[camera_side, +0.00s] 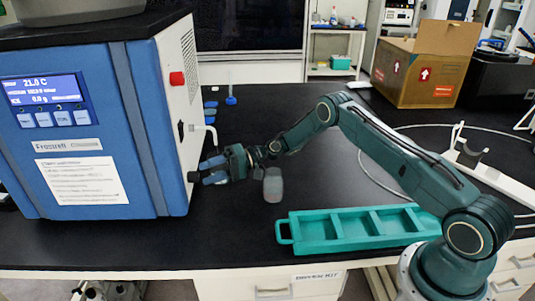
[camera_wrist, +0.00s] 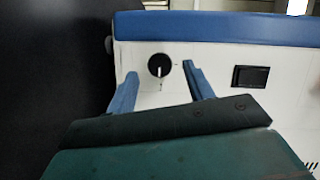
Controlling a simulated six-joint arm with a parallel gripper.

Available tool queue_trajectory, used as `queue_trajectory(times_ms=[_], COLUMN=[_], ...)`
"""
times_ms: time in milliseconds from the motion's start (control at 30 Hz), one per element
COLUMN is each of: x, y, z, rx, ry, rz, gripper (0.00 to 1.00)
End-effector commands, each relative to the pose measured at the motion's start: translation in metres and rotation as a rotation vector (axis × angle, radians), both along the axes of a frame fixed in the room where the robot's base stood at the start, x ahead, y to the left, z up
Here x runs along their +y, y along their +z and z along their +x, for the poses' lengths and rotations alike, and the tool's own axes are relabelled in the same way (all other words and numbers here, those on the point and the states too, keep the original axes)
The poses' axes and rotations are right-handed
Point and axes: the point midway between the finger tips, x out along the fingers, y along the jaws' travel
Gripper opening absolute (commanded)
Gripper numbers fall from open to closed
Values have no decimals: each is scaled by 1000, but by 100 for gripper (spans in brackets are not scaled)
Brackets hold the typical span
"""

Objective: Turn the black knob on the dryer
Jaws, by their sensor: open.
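The dryer (camera_side: 95,130) is a blue and white box at the left in the side view, with a lit display on its front. The black knob (camera_wrist: 159,66) is round with a white pointer line and sits on the dryer's white side panel in the wrist view. My gripper (camera_wrist: 158,80) is open, its two blue fingers apart at either side below the knob. In the side view my gripper (camera_side: 203,174) is low beside the dryer's right side, close to the panel. I cannot tell there whether it touches the knob.
A black rocker switch (camera_wrist: 250,77) is right of the knob. A red button (camera_side: 177,78) is higher on the dryer's side. A clear container (camera_side: 273,185) stands just right of my gripper. A teal tray (camera_side: 308,228) lies farther right. A cardboard box (camera_side: 425,68) stands behind.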

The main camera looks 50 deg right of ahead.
Motion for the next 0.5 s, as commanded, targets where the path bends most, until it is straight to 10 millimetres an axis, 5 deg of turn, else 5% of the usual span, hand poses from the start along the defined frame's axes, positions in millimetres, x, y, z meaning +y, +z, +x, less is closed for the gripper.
queue_trajectory(times_ms=[500], x=[-7], y=[60], z=[-3], rx=[-3], ry=[-1], rz=[-2], gripper=[52])
